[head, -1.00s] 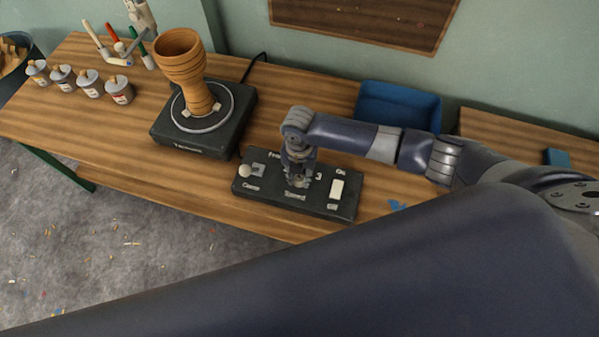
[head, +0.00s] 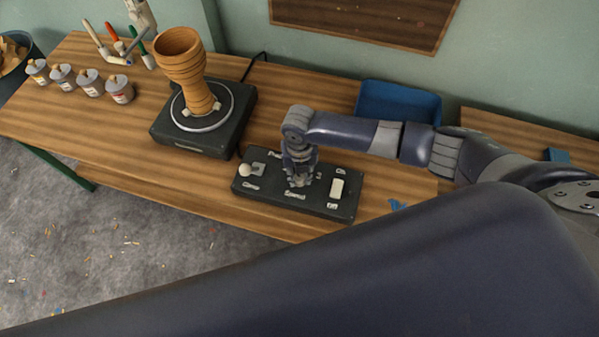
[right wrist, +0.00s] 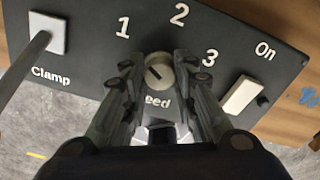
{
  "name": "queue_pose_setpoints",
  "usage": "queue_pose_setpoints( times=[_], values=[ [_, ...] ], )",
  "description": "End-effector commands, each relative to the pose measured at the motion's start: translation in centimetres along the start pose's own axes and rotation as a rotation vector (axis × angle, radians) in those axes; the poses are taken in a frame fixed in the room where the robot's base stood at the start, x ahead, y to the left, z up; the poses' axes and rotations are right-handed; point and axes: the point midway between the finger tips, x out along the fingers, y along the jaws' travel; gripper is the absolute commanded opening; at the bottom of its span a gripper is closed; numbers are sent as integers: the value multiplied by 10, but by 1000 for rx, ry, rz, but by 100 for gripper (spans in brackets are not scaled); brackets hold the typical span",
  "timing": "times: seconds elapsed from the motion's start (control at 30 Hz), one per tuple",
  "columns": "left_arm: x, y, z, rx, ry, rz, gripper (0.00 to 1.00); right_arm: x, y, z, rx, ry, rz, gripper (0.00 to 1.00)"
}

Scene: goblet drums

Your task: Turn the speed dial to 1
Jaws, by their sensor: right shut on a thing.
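The speed dial (right wrist: 159,71) is a small pale round knob with a dark pointer line. It sits on the black control box (head: 240,187), below the printed numbers 1, 2 and 3. In the right wrist view the pointer line slants towards the upper left, on the side of the 1. My right gripper (head: 299,180) points down over the middle of the box. Its fingers (right wrist: 159,82) are shut on the dial, one on each side. In the head view the gripper hides the dial and the numbers. My left gripper is not in view.
On the box, a clamp lever with a round knob (head: 245,170) stands left of the dial and a white on/off switch (head: 336,188) right of it. A goblet drum (head: 184,62) stands on a turntable (head: 165,128) behind left. A blue bin (head: 400,103) is behind right.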

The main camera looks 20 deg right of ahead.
Motion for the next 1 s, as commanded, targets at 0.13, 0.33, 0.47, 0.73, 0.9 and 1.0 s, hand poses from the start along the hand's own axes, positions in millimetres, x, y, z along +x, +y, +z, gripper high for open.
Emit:
queue_pose_setpoints(
  times=[0.13,0.33,0.47,0.73,0.9,1.0],
  values=[
    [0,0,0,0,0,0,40,0,0,0,-1,0,0,33],
    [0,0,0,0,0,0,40,0,0,0,0,0,0,48],
    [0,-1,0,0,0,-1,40,0,0,0,0,0,0,48],
    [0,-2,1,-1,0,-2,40,-21,1,1,-1,-2,2,48],
    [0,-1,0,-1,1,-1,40,-57,1,2,-1,-4,3,48],
    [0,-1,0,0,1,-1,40,-78,0,1,-1,-4,1,48]
  ],
)
